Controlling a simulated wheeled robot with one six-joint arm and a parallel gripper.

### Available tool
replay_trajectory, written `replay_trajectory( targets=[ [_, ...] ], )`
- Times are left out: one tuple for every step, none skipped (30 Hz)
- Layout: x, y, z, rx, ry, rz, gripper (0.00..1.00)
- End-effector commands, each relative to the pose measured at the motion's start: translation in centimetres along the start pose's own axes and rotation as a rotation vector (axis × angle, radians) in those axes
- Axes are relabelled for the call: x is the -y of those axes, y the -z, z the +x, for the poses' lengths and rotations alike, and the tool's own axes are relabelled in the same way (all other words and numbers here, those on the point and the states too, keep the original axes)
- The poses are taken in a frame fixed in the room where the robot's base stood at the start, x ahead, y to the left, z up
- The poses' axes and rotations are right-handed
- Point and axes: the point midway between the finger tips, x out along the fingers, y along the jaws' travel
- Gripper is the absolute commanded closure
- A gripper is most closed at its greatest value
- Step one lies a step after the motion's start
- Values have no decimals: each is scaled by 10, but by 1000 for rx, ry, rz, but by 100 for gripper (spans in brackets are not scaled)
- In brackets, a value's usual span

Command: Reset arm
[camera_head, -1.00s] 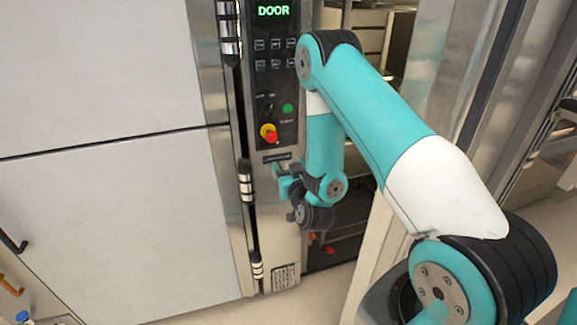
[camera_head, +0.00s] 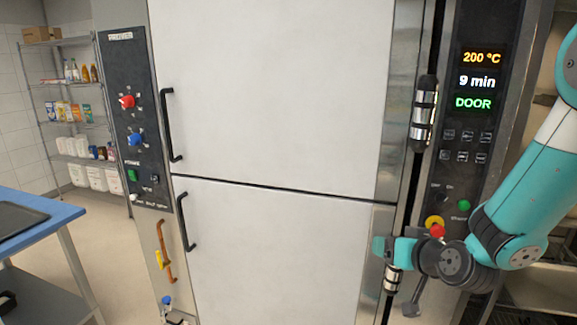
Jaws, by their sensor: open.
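My arm reaches in from the right edge in the camera_head view, teal and white with dark joints. My gripper (camera_head: 382,247) is at its left end, in front of the steel frame between the lower white door and the control panel. It looks small and is seen from behind. It is open, and I see nothing held in it. I cannot tell whether it touches the frame or the hinge behind it.
The oven has an upper white door (camera_head: 275,85) and a lower white door (camera_head: 280,255), both shut, with black handles. The control panel (camera_head: 470,130) shows 200 °C, 9 min and DOOR. A blue-topped table (camera_head: 45,232) and a stocked shelf (camera_head: 75,110) stand left.

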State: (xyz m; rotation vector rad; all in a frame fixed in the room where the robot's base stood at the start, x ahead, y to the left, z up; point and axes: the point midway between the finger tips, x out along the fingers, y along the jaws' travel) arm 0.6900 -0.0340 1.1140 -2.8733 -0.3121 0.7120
Motion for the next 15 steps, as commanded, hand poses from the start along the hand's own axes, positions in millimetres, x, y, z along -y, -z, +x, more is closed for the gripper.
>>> replay_trajectory(
  targets=[
    [25, 6, -13, 63, 62, -11, 34],
    [39, 5, -22, 114, 97, -18, 34],
    [57, 4, -35, 181, 141, -27, 34],
    [70, 3, -47, 232, 173, -37, 34],
    [82, 1, -59, 284, 202, -49, 34],
    [96, -3, -76, 353, 238, -66, 34],
    [106, -6, -91, 406, 262, -82, 34],
    [115, -9, -106, 459, 285, -99, 34],
    [126, -14, -127, 527, 310, -124, 34],
    [132, -19, -143, 580, 327, -144, 34],
    [137, -23, -158, 629, 340, -163, 34],
    [142, -28, -179, 692, 355, -191, 34],
    [145, -32, -193, 735, 362, -210, 34],
    [147, -36, -207, 776, 368, -229, 34],
    [148, -41, -224, 825, 372, -253, 34]
  ],
)
